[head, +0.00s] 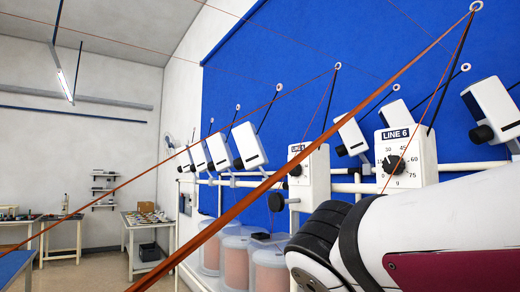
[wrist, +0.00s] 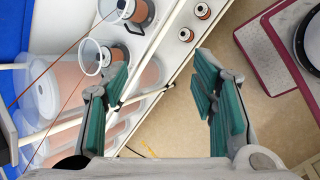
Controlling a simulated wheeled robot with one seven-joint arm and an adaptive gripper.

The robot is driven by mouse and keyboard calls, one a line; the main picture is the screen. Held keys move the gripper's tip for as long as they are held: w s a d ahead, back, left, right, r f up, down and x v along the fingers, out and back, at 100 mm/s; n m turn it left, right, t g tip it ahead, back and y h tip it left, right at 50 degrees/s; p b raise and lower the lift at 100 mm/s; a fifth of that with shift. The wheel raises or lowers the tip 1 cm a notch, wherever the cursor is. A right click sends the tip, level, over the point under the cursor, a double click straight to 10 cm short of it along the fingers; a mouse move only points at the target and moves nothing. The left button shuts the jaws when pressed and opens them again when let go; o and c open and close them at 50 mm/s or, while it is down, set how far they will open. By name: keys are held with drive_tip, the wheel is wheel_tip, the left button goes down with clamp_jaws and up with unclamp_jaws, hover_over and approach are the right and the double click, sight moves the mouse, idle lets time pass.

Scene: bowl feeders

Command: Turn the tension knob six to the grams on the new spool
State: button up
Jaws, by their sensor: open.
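The LINE 6 tension box (head: 409,148) is white and stands upright on the rail at right in the head view. The pointer's exact reading is too small to tell. My gripper (wrist: 162,76) is open and empty in the wrist view, its green-padded fingers apart over floor and a white rail. Knob six is not in the wrist view. Copper-coloured spools show in clear tubs (head: 269,270); I cannot tell which spool is new, and no gram label is readable.
A second tension box (head: 312,172) with its knob stands left of LINE 6. Orange wires cross in front of the blue panel (head: 300,50). The white rail (wrist: 172,58) carries small spools (wrist: 203,11). Bare floor (wrist: 180,95) lies beside it.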

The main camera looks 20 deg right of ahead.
drive_tip(key=w+d+r+n+h+p, duration=0.25)
drive_tip(key=r+n+h, duration=0.3)
drive_tip(key=r, duration=0.65)
drive_tip(key=n+t+h+p, duration=0.4)
drive_tip(key=n+h+p, duration=0.1)
drive_tip(key=n, duration=0.4)
approach(391, 166)
drive_tip(key=shift+m, duration=0.25)
drive_tip(key=p+x, duration=0.2)
drive_tip(key=x, duration=0.6)
drive_tip(key=shift+w+d+r, duration=0.1)
drive_tip(key=shift+w+d, duration=0.05)
drive_tip(key=shift+d, duration=0.15)
drive_tip(key=c, duration=1.2)
